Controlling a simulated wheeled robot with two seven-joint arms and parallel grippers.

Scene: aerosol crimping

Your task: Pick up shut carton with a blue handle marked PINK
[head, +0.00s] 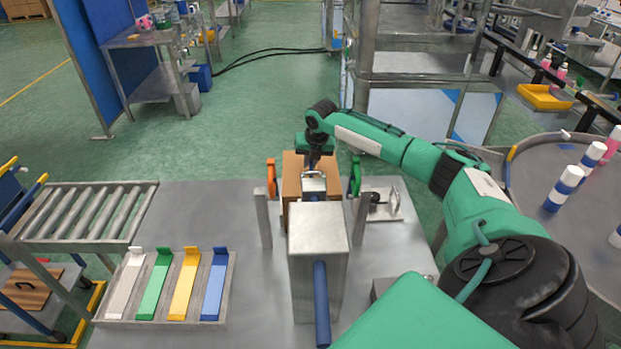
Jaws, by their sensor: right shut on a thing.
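A brown carton (292,172) stands upright on the grey table (200,215), behind a tall grey metal block (318,228) that hides much of its front. I cannot make out a PINK mark or a blue handle on it. My right gripper (314,180) reaches down over the carton's top. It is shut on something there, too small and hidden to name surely. My left gripper is not in view. A blue handle strip (214,284) lies at the right end of a tray (232,290), beside yellow, green and white strips.
An orange clip (271,178) and a green clip (355,176) flank the carton. Two grey posts stand nearer. A blue rod (321,300) juts from the metal block. A roller conveyor (85,212) is at left. White and blue cans (563,188) stand on the round table at right.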

